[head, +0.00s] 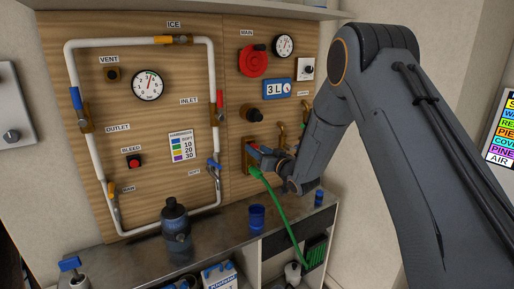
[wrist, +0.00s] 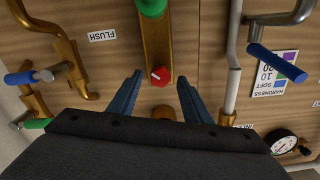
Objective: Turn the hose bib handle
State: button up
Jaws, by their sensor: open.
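The hose bib shows in the wrist view as a brass fitting (wrist: 155,38) on the wooden panel, with a small red handle (wrist: 160,76) on it. The green hose (wrist: 152,7) joins it at the top of that view. My gripper (wrist: 159,82) is open, with one blue finger on each side of the red handle and visible gaps to it. Whether the fingertips reach as deep as the handle I cannot tell. In the head view my gripper (head: 266,153) is at the panel above the green hose (head: 280,205), and it largely hides the hose bib.
A brass pipe with a blue lever (wrist: 20,77) is left of my gripper in the wrist view. A grey pipe (wrist: 234,60) and a blue lever (wrist: 276,62) are to the right. In the head view a blue cup (head: 257,217) and a dark bottle (head: 175,225) stand on the counter below.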

jog(key=shift+w+a, duration=0.4)
jog(key=shift+w, duration=0.15)
jog(key=c, duration=1.1)
